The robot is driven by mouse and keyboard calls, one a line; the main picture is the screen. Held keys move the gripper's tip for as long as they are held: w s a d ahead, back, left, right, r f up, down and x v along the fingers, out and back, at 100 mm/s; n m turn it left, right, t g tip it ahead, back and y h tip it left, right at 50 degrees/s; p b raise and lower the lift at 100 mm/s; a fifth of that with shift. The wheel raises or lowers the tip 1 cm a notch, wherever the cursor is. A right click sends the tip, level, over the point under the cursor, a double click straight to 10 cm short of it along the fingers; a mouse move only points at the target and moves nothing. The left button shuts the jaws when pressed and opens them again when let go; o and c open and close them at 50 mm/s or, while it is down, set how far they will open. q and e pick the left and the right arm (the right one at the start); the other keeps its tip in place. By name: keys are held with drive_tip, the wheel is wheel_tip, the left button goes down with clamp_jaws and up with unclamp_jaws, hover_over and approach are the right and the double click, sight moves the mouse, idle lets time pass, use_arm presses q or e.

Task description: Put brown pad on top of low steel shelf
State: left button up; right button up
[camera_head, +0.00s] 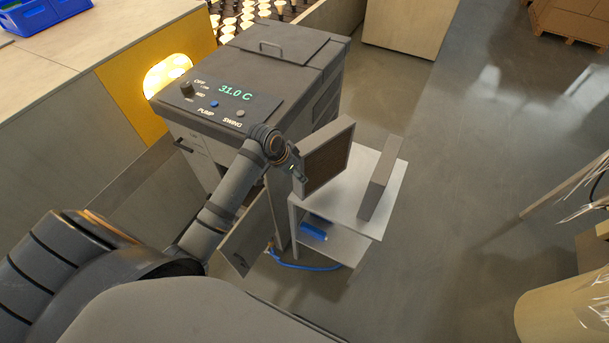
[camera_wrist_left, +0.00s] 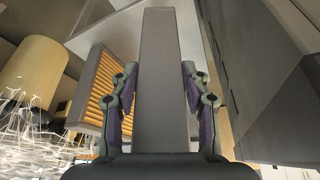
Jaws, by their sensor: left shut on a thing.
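The brown pad (camera_head: 327,160) is a grey-framed panel with a brown face, held upright. My left gripper (camera_head: 295,168) is shut on it at its near left edge. In the left wrist view, the pad's grey edge (camera_wrist_left: 161,70) stands between both fingers. The low steel shelf (camera_head: 337,203) is a light two-level stand. The pad is at the left side of its top, and I cannot tell whether it touches. Another grey-framed panel (camera_head: 381,188) stands upright on the top to the right. Its pleated yellow-orange face (camera_wrist_left: 95,95) shows in the left wrist view. My right gripper is not seen.
A grey machine (camera_head: 262,75) with a "31.0 C" display stands left of the shelf, close to the pad. A hanging door panel (camera_head: 245,240) is below my arm. A blue hose (camera_head: 310,266) lies at the shelf's foot. Floor right of the shelf is clear.

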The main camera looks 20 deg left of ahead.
use_arm(q)
drive_tip(key=x, duration=0.2)
drive_tip(key=p+x, duration=0.1)
drive_tip(key=x, duration=0.2)
drive_tip(key=a+p+x, duration=0.1)
drive_tip(key=x, duration=0.2)
drive_tip(key=shift+w, duration=0.25)
drive_tip(key=shift+f, duration=0.3)
drive_tip(key=o, duration=1.4)
drive_tip(key=shift+s, duration=0.1)
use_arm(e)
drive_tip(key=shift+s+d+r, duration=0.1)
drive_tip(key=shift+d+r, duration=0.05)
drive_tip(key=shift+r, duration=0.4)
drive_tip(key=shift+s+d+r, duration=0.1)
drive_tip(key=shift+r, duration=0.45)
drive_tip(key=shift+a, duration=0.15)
